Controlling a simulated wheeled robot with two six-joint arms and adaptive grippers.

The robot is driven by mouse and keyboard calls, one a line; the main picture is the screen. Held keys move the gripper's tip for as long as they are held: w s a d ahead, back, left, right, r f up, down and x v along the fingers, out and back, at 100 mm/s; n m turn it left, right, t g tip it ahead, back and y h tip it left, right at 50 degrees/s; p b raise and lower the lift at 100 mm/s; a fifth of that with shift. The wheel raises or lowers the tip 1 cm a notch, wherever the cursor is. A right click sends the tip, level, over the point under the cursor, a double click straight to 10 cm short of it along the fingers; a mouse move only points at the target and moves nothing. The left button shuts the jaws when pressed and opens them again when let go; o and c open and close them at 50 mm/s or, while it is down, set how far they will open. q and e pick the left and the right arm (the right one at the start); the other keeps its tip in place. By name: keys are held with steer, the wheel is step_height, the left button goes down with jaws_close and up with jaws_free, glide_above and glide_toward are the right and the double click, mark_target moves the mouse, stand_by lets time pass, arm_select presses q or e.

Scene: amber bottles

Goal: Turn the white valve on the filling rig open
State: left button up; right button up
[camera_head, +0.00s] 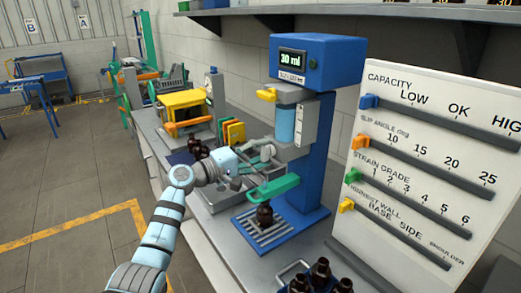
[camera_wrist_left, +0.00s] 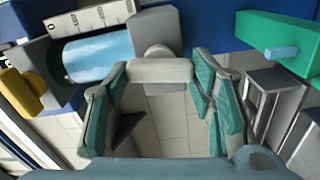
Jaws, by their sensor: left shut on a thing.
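The filling rig (camera_head: 322,115) is a blue column with a display reading 30 ml and a light blue cylinder (camera_head: 285,125). My left gripper (camera_head: 266,153) reaches it from the left, just below the cylinder. In the left wrist view, the pale bar of the white valve (camera_wrist_left: 160,70) lies crosswise between the green-padded fingers of my left gripper (camera_wrist_left: 163,100), which is shut on it. In the head view the valve is mostly hidden by the gripper. An amber bottle (camera_head: 265,216) stands upright on the rig's grated base, below the green arm (camera_head: 274,188). My right gripper is not in view.
A yellow part (camera_head: 266,94) juts from the rig above the gripper. A sign board with sliders (camera_head: 430,150) stands at right. More dark bottles (camera_head: 321,271) stand in front.

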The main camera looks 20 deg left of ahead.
arm_select(q)
steer(key=shift+n, duration=0.4)
steer(key=o, duration=1.2)
steer(key=shift+c, duration=0.2)
steer(key=shift+s+a, duration=0.1)
steer(key=v, duration=1.2)
